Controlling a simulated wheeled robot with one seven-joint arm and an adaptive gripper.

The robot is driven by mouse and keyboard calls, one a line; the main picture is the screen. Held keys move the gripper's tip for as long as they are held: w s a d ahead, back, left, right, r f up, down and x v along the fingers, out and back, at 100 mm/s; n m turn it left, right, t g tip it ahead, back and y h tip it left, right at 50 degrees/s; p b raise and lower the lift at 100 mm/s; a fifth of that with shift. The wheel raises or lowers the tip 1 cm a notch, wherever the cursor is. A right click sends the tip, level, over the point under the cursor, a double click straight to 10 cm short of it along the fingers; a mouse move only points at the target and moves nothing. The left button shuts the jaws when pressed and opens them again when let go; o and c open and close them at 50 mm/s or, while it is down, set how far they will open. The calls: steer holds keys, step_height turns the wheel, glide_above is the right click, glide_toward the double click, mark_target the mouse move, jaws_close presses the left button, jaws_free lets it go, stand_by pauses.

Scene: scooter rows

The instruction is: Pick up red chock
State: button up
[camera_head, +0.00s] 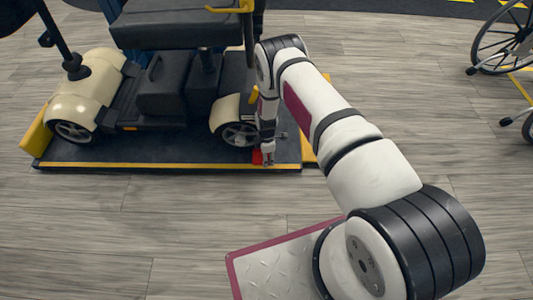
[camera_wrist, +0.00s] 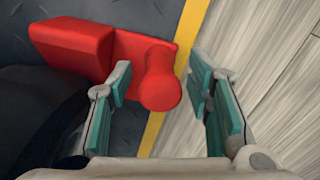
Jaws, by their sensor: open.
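The red chock (camera_wrist: 118,58) shows large in the wrist view, with a block at its left and a round knob at its right end. It rests on the dark platform (camera_wrist: 115,14) beside the yellow edge line. My gripper (camera_wrist: 165,85) is open, with its teal-padded fingers on either side of the knob. I cannot tell whether either finger touches it. In the head view, the chock (camera_head: 257,157) is a small red patch by the scooter's rear wheel (camera_head: 240,134), partly hidden by my gripper (camera_head: 268,160).
The cream and black scooter (camera_head: 165,85) stands on the dark platform with yellow edging. A dark tyre shows at the left of the wrist view (camera_wrist: 40,115). A wheelchair (camera_head: 508,40) stands at the far right. The wooden floor (camera_head: 130,220) in front is clear.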

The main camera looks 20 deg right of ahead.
steer(key=shift+f, duration=0.55)
jaws_close()
steer(key=shift+d, duration=0.15)
